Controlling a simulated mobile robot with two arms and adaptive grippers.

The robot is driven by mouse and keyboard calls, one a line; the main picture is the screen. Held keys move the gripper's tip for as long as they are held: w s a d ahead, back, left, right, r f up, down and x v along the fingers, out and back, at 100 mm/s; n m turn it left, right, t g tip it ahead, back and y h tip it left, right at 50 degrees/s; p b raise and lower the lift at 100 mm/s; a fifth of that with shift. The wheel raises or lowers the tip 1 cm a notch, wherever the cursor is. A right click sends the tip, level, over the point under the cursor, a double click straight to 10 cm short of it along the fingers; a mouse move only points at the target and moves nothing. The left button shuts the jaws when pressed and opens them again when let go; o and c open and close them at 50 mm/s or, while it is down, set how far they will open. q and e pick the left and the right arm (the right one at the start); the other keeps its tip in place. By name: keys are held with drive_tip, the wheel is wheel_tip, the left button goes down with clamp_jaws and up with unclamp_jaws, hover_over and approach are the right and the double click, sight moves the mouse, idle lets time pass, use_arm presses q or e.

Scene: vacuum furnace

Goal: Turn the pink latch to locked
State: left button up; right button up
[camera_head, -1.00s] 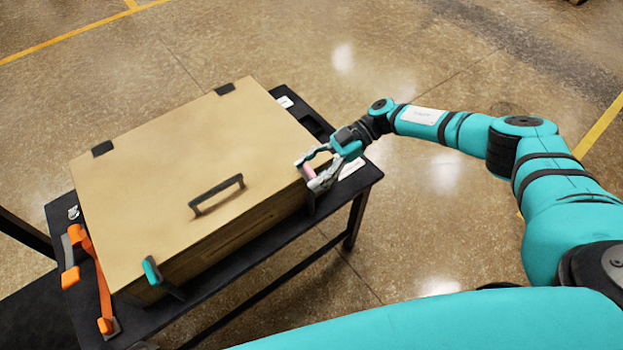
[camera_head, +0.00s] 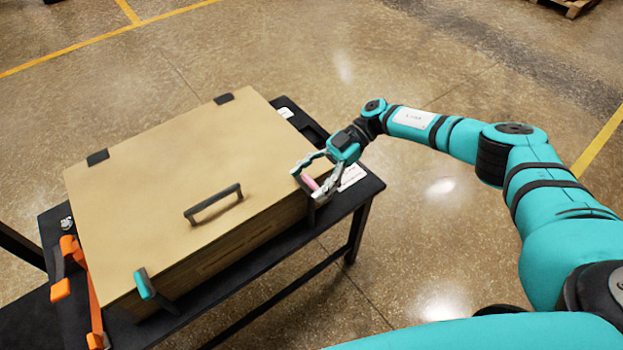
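The pink latch (camera_head: 310,182) is at the right front corner of the tan box (camera_head: 180,160). It shows as a small pink piece between the fingers of my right gripper (camera_head: 308,182). The fingers stand apart, one on each side of the latch. I cannot tell whether they touch it. Part of the latch is hidden by the fingers. A teal latch (camera_head: 144,284) sits at the box's left front corner, with a dark arm reaching down beside it. My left gripper is not in view.
The closed lid has a dark handle (camera_head: 213,204) and two dark hinges at the back. The box stands on a black table (camera_head: 370,187). Orange straps or clamps (camera_head: 93,310) lie on the left side. A white label (camera_head: 352,176) lies right of the gripper.

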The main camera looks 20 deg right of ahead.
drive_tip(key=shift+o, duration=0.7)
drive_tip(key=v, duration=1.2)
